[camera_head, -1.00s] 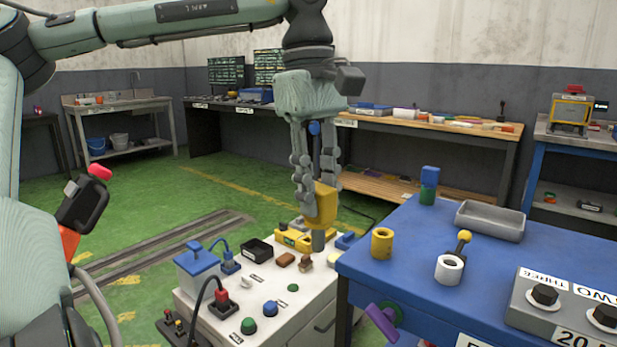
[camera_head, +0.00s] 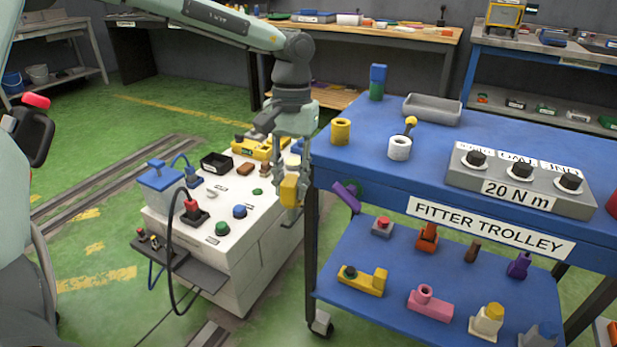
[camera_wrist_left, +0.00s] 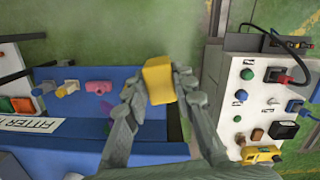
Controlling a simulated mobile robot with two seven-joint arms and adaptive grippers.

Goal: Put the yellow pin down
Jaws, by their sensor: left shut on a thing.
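My left gripper (camera_head: 291,195) is shut on the yellow pin (camera_head: 288,188). The pin's yellow head sits between the fingers, in the air beside the front left edge of the blue trolley top (camera_head: 470,140) and by the right side of the white cabinet (camera_head: 265,222). In the left wrist view the yellow pin (camera_wrist_left: 159,80) is between the two fingertips (camera_wrist_left: 162,92), with the trolley's lower shelf to its left and the cabinet to its right. The pin's lower end is hard to make out. My right gripper is not in view.
The lower shelf (camera_head: 345,302) carries several coloured parts. Buttons and a yellow fixture (camera_head: 262,148) crowd the cabinet.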

